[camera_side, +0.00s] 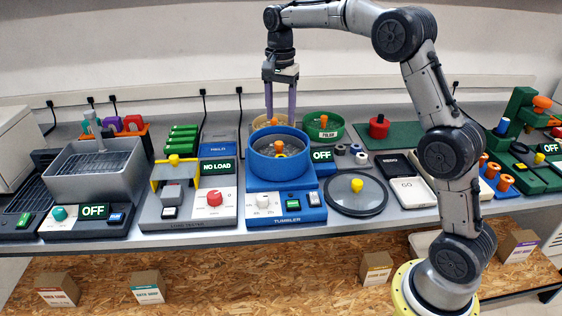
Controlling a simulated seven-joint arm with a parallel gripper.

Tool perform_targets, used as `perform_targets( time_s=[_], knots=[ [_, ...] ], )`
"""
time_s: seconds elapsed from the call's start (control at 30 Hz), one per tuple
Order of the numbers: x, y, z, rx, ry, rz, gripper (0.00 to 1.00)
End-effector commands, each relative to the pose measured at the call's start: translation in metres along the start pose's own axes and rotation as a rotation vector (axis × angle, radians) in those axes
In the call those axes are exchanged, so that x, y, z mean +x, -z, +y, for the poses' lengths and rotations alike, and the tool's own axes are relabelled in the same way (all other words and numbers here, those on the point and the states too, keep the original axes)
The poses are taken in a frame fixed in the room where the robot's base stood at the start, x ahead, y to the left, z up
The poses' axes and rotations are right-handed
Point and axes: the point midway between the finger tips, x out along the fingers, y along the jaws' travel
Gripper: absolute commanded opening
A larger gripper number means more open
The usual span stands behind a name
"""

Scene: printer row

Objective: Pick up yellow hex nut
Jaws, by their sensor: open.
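No yellow hex nut can be made out for certain at this size. My gripper (281,117) points down above the blue tumbler (285,216), its two purple fingers apart with nothing seen between them. The fingertips are near a tan bowl (258,124) behind the tumbler; they partly cover it, and its contents are largely hidden. The tumbler's round blue drum holds a grey inside and an orange knob (279,146). Small yellow parts show on the load tester (174,159) and on the round lid (357,184); I cannot tell that either is a nut.
A green bowl labelled FOLEX (324,125) stands right of my gripper. A grey basket machine (92,182) is at the left. Several small rings (356,150) lie right of the tumbler. A green mat (392,138) with a red knobbed weight (379,127) is behind them.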

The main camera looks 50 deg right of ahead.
Motion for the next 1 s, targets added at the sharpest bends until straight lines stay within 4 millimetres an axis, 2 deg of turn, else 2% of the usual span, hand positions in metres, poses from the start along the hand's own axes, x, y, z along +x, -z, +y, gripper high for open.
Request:
perform_targets(
  time_s=[0.33,0.63,0.9,1.0],
  knots=[
    [0.061,-0.001,0.002,0.0,-0.002,-0.001,0.58],
    [0.084,-0.002,0.002,-0.001,0.0,0.0,0.58],
    [0.121,-0.006,0.004,0.0,-0.002,-0.001,0.58],
    [0.129,-0.006,0.004,0.0,0.0,0.0,0.58]
  ],
)
